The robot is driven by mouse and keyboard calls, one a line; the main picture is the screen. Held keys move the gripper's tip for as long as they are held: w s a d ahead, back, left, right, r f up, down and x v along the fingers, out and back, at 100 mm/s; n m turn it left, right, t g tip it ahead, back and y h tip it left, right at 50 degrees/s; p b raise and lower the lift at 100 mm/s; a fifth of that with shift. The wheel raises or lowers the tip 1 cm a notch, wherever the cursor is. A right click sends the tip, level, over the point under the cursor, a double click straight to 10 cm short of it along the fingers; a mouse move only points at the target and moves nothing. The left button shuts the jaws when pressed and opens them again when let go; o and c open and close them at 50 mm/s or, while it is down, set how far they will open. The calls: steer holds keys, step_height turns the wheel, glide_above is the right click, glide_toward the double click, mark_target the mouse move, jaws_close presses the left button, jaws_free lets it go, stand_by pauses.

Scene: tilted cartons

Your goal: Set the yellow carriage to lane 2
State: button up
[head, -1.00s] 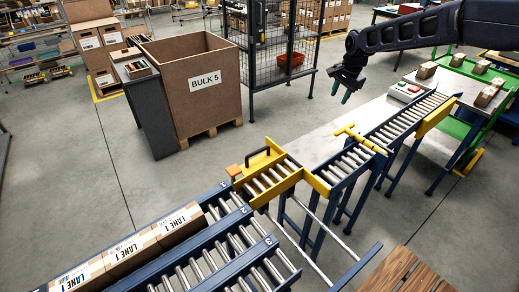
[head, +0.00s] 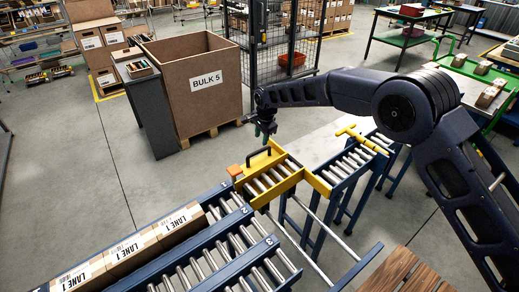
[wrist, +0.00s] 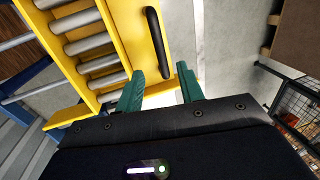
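The yellow carriage (head: 292,181) with rollers sits at the upper left end of its two rails, facing the end of lane 1 (head: 222,204). Its black handle (head: 257,154) stands on its far left side, and an orange block (head: 234,170) is at its left corner. My gripper (head: 266,134) is above the handle, apart from it. In the wrist view the green fingers of my gripper (wrist: 160,85) are spread and empty. The handle (wrist: 157,42) lies ahead of the fingertips, roughly in line with the gap, on the carriage's yellow plate (wrist: 125,20).
Lane 1 holds several cartons (head: 130,250); lanes 2 (head: 236,243) and 3 (head: 268,274) show bare rollers. The rails (head: 325,253) run clear toward the lower right. A T-shaped yellow handle (head: 360,138) stands on the feeding conveyor. A BULK 5 box (head: 190,85) stands behind.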

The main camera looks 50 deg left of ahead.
mark_target(259, 151)
steer(key=f, duration=0.2)
steer(key=a+f, duration=0.1)
steer(key=f, duration=0.5)
steer(key=shift+a, duration=0.3)
jaws_close()
